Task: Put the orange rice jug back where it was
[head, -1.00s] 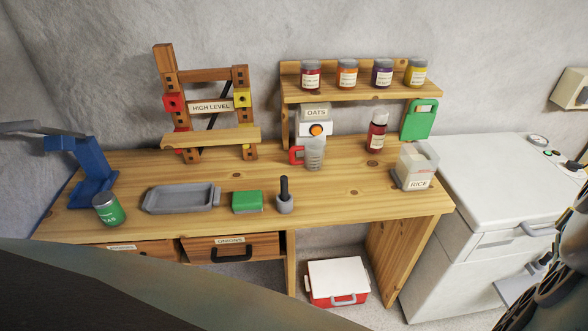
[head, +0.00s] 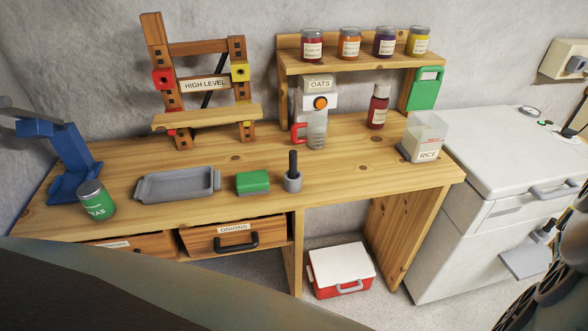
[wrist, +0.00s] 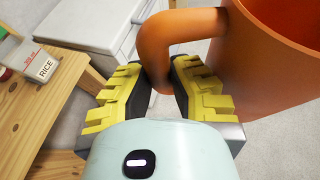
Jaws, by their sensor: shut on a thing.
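In the wrist view my gripper (wrist: 162,88) has its yellow-padded fingers closed on the handle of the orange rice jug (wrist: 262,62). The jug hangs to the right of the fingers, and part of it is cut off by the frame edge. The jug and my gripper are not in the head view. A clear container labelled RICE (head: 426,138) stands at the right end of the wooden workbench (head: 340,185); it also shows at the left of the wrist view (wrist: 50,68).
A white chest appliance (head: 500,150) stands right of the bench. A red and white cooler (head: 341,270) is on the floor beneath. Bare wood lies along the bench's right front.

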